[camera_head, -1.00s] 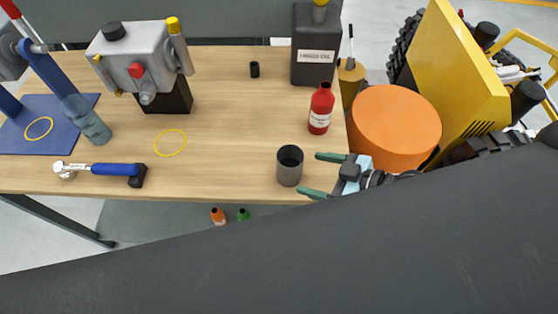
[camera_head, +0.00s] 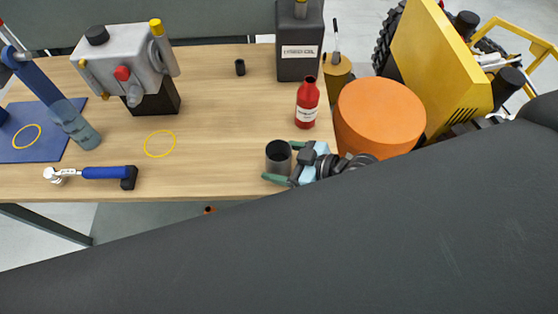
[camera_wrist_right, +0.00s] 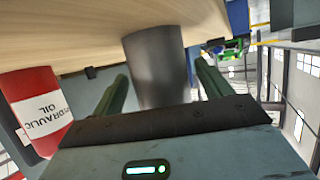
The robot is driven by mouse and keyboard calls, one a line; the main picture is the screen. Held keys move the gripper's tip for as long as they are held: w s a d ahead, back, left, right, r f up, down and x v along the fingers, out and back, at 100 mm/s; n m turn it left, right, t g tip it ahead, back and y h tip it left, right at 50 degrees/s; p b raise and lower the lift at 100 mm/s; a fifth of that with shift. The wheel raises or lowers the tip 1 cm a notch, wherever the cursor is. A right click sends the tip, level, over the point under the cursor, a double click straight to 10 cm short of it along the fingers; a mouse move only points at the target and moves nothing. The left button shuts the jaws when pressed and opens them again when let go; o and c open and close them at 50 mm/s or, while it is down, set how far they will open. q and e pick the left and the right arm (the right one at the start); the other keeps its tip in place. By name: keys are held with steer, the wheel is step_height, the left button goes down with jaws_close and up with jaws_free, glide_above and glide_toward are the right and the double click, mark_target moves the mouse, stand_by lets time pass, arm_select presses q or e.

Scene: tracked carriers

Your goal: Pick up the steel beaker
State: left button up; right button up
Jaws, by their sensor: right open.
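The steel beaker (camera_head: 278,158) is a dark grey open cup standing upright near the front edge of the wooden table, towards its right end. My right gripper (camera_head: 280,161) is open, with its green fingers on either side of the beaker. In the right wrist view the beaker (camera_wrist_right: 157,68) stands between the two fingers, with a visible gap at each side. My left gripper is not in view.
A red hydraulic oil bottle (camera_head: 307,104) stands just behind the right gripper; an orange drum (camera_head: 379,118) is beyond the table's right end. A dark jerrycan (camera_head: 300,50) stands at the back. A blue-handled ratchet (camera_head: 100,173) lies left. The table between is clear.

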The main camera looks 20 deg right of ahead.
mark_target(268, 151)
steer(key=shift+w+a+f, duration=0.15)
steer(key=shift+w+a, duration=0.05)
steer(key=shift+a, duration=0.05)
steer(key=c, duration=1.2)
steer(key=shift+r, duration=1.95)
steer(key=shift+s+a+r, duration=0.2)
steer(key=shift+s+a, duration=0.9)
steer(key=shift+s, duration=1.35)
steer(key=shift+s+a+r, duration=0.15)
steer(key=shift+s+a, duration=0.9)
steer(key=shift+s, duration=1.35)
steer(key=shift+s+a+r, duration=0.2)
steer(key=shift+s+a, duration=0.9)
steer(key=shift+s, duration=1.35)
